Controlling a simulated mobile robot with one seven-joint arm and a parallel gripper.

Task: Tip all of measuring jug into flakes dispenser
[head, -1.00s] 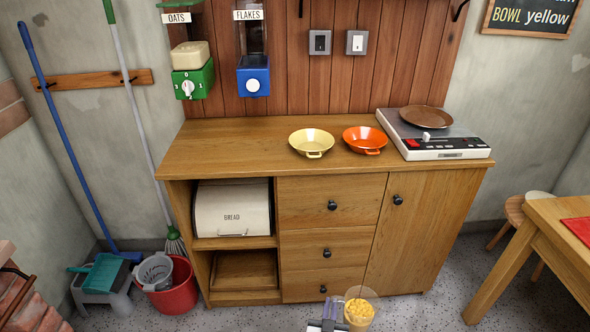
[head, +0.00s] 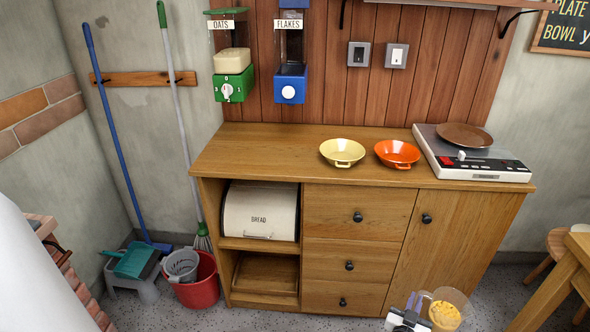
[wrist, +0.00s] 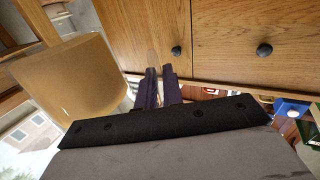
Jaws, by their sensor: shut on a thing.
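The measuring jug (head: 446,308) is clear and holds yellow flakes. It is low in front of the cabinet, at the bottom edge of the head view. My gripper (head: 408,315) is just left of it and shut on it. In the wrist view the jug (wrist: 75,80) looks large and amber, left of my dark fingers (wrist: 157,88); its handle is mostly hidden. The flakes dispenser (head: 290,87) hangs on the wood-panelled wall, with a clear body, a blue base with a white knob and a blue top cut by the frame edge. It is far above and left of the jug.
The oats dispenser (head: 233,86), green, hangs left of the flakes one. The cabinet (head: 265,150) carries a yellow bowl (head: 342,152), an orange bowl (head: 397,154) and a hotplate (head: 480,160) with a brown plate. A shelf (head: 440,3) is above. A table (head: 560,285) stands at right.

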